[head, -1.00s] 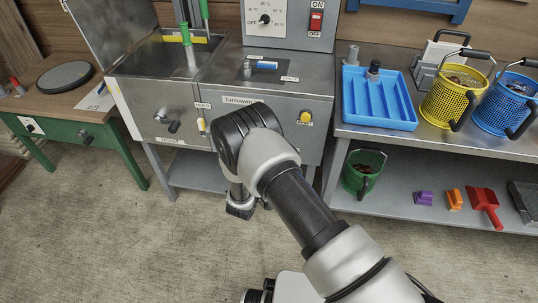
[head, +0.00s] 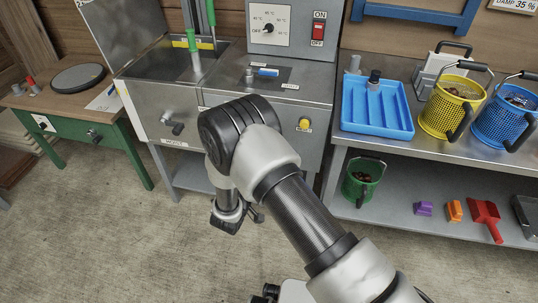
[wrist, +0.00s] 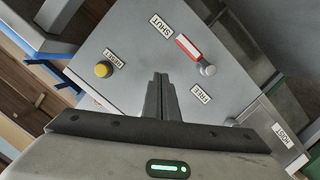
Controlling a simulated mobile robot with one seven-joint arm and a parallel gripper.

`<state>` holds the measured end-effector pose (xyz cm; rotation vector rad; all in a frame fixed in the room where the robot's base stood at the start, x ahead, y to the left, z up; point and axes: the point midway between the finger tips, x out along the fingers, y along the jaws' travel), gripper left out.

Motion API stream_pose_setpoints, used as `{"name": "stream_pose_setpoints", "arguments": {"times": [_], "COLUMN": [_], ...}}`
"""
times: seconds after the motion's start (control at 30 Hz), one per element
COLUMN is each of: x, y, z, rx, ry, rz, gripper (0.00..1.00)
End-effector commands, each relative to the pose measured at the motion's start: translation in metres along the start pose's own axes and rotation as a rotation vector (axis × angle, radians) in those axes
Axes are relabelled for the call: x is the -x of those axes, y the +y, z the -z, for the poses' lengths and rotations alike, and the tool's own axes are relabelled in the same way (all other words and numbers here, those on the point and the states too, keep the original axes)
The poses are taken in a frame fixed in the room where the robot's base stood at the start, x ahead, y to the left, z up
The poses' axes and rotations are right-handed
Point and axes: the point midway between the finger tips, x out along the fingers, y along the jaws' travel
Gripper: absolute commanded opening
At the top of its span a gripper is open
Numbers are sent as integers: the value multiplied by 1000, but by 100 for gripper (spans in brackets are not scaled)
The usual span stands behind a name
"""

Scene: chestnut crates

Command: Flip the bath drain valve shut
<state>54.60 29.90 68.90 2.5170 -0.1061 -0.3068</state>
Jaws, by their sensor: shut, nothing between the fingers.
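A red lever with a white edge (wrist: 188,47) sits on the grey front panel in the wrist view, with a round grey pivot at one end. Its free end points toward the SHUT label (wrist: 160,26). Another label, seemingly FREE (wrist: 200,93), lies near the pivot. My gripper (wrist: 160,78) is shut and empty, its fingertips beside the lever and apart from it in the picture. In the head view my arm covers this part of the panel, and the fingertips are hidden. A blue-handled lever (head: 268,72) stands on the machine's top; I cannot read its labels.
A yellow button (wrist: 102,69), labelled RESET, is on the same panel. A black crank (head: 175,127) sticks out of the bath front on the left. A shelf with a blue tray (head: 377,125) and baskets stands at the right. The floor in front is clear.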

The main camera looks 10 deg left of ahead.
Motion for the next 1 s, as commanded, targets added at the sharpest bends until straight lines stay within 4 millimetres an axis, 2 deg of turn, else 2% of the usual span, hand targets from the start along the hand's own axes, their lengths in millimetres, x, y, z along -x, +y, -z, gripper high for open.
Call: {"name": "stream_pose_setpoints", "arguments": {"times": [0.1,0.23,0.83,0.93,1.0], "x": [17,26,28,22,15], "y": [2,4,6,24,53], "z": [0,0,0,7,17], "rx": [1,-1,0,8,23], "ry": [1,1,-1,-25,-67], "rz": [2,1,-3,-40,-95], "gripper": [0,0,0,0,0]}}
